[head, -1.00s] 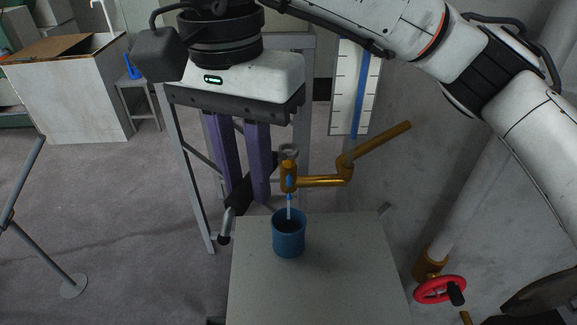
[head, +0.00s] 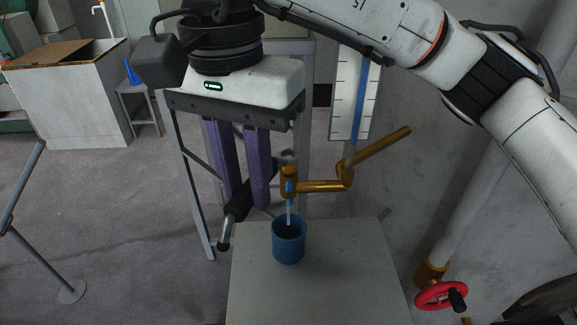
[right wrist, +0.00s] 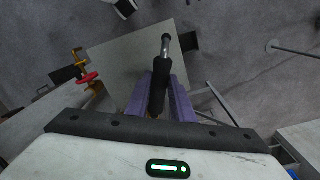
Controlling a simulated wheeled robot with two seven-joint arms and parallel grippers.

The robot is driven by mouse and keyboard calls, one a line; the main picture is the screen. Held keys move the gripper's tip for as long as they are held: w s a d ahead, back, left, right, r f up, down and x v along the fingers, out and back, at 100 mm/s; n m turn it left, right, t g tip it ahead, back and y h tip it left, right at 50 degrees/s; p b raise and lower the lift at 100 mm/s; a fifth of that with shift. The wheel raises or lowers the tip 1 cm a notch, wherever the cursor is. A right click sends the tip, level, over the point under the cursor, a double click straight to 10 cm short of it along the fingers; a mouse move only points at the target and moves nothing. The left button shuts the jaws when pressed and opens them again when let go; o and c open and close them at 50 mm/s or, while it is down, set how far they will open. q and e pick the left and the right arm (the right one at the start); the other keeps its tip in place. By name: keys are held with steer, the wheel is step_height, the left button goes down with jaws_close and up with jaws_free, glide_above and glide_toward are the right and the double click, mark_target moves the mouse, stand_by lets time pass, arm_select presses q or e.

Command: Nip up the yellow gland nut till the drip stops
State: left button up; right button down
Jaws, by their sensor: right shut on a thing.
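My right gripper (head: 242,208), with purple fingers, is shut on the dark handle of a tool (head: 237,207). The tool's silver end (head: 225,235) points down and left, and it also shows in the right wrist view (right wrist: 166,42). A grey ring (head: 288,155) sits just above the brass tap body (head: 289,181); I cannot tell for sure that it is the tool's other end. The yellow gland nut is not distinct from the brass there. A pale blue stream (head: 290,212) hangs from the tap over a blue cup (head: 289,243). My left gripper is not in view.
The cup stands on a grey tabletop (head: 315,290). A brass lever (head: 380,147) rises right of the tap. A red handwheel (head: 440,294) is at lower right. A metal frame (head: 173,150) stands behind the gripper, and a concrete wall (head: 415,180) lies to the right.

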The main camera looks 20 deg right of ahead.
steer(key=shift+f, duration=0.25)
steer(key=shift+f+b, duration=0.7)
steer(key=shift+f, duration=0.1)
